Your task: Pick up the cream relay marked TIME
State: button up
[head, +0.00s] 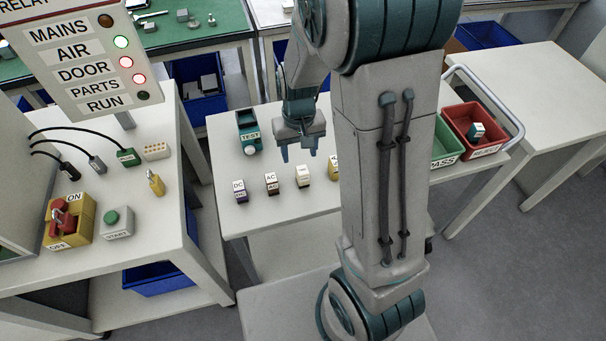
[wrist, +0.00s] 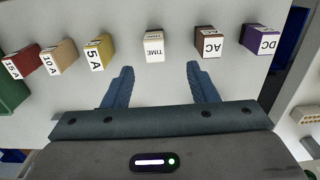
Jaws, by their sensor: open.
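The cream relay marked TIME (wrist: 154,45) stands on the white table in the wrist view, centred beyond the gap between my fingers. It also shows in the head view (head: 303,176), below my gripper. My gripper (head: 298,154) is open and empty above the table; in the wrist view its two blue fingers (wrist: 157,87) point toward the TIME relay, one to each side of its line. The fingers do not touch it.
In the wrist view a brown AC relay (wrist: 209,43) and a purple DC relay (wrist: 261,40) stand right of it. Yellow 5 A (wrist: 97,52), tan 10 A (wrist: 58,57) and red 15 A (wrist: 21,62) blocks stand left. A TEST device (head: 249,132) and a red bin (head: 473,130) share the table.

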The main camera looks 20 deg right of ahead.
aim_at(302, 170)
notch_tip(302, 170, down, 4)
jog(key=shift+f, duration=0.1)
jog(key=shift+w+d+f+p, duration=0.1)
jog(key=shift+d+f+p, duration=0.1)
jog(key=shift+f, duration=1.1)
jog(key=shift+d+f+p, duration=0.2)
jog(key=shift+f, duration=1.1)
jog(key=c, duration=1.1)
